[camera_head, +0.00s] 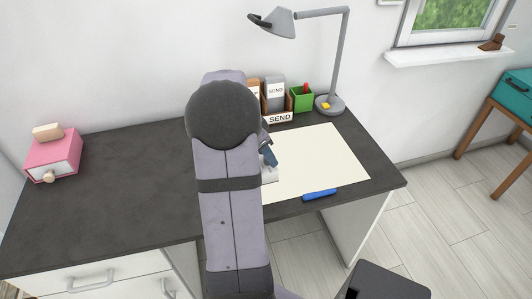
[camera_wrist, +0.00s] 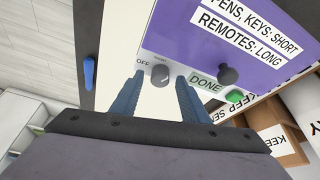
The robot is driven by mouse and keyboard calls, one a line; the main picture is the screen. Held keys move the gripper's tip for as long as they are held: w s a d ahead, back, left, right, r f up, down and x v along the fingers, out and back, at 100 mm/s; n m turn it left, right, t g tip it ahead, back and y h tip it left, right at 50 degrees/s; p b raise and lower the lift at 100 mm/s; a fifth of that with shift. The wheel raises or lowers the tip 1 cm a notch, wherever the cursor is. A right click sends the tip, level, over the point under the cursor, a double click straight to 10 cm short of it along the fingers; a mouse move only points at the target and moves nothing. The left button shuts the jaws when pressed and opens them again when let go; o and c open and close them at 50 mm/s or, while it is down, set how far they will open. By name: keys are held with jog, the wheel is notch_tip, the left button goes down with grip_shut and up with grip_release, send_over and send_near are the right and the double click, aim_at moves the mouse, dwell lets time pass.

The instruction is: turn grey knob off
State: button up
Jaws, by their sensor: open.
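The grey knob (camera_wrist: 160,75) sits on a light strip along the edge of a purple panel (camera_wrist: 213,32) in the wrist view. An "OFF" label (camera_wrist: 142,63) is just left of it. My gripper (camera_wrist: 160,86) is open, with its blue fingers on either side of the knob; I cannot tell whether they touch it. A dark round knob (camera_wrist: 228,75), a "DONE" label (camera_wrist: 205,84) and a green button (camera_wrist: 235,96) lie to the right. In the head view my arm hides the panel and the grey knob, and only a little of my gripper shows.
The dark desk (camera_head: 120,190) holds a pink box (camera_head: 54,158), a cream sheet (camera_head: 318,160), a blue object (camera_head: 320,194), a grey lamp (camera_head: 330,103) and a green pen holder (camera_head: 301,98). Boxes (camera_wrist: 285,140) stand right of the panel. The desk's left part is mostly clear.

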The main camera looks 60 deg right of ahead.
grip_shut()
